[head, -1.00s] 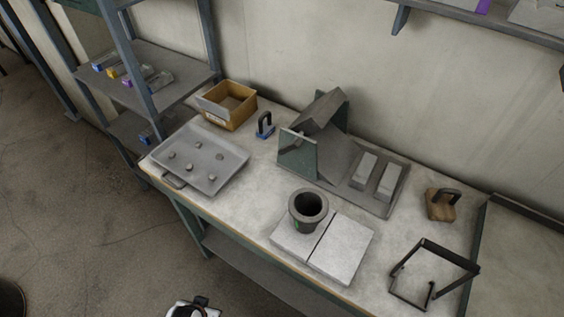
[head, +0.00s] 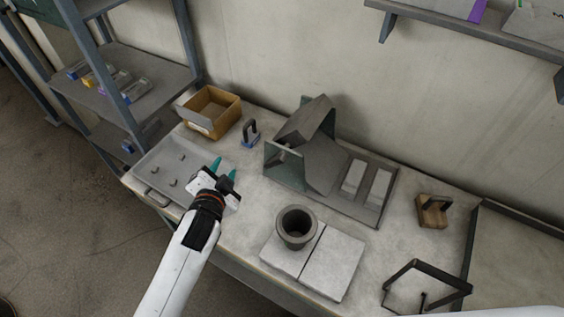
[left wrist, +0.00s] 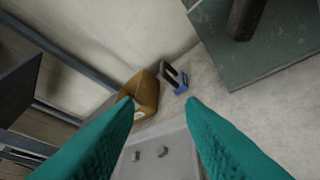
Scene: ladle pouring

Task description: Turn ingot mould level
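What looks like the ingot mould is a dark grey block (head: 306,122) at the back of the bench, tilted between green side plates (head: 283,165). A sloping grey surface runs down from it to a base with two pale bars (head: 367,181). In the left wrist view a green plate (left wrist: 275,50) with a dark bar on it shows at the upper right. My left gripper (head: 225,167) has teal fingers. It is open and empty, above the right side of the grey tray and left of the mould stand. My right gripper is not in view.
The grey tray (head: 150,187) holds several small lumps. Behind it are a cardboard box (head: 213,111) and a blue-based handled tool (head: 250,133). A dark crucible (head: 296,228) stands on pale slabs (head: 333,262). A wooden block (head: 432,211) and a black frame (head: 428,272) are at right.

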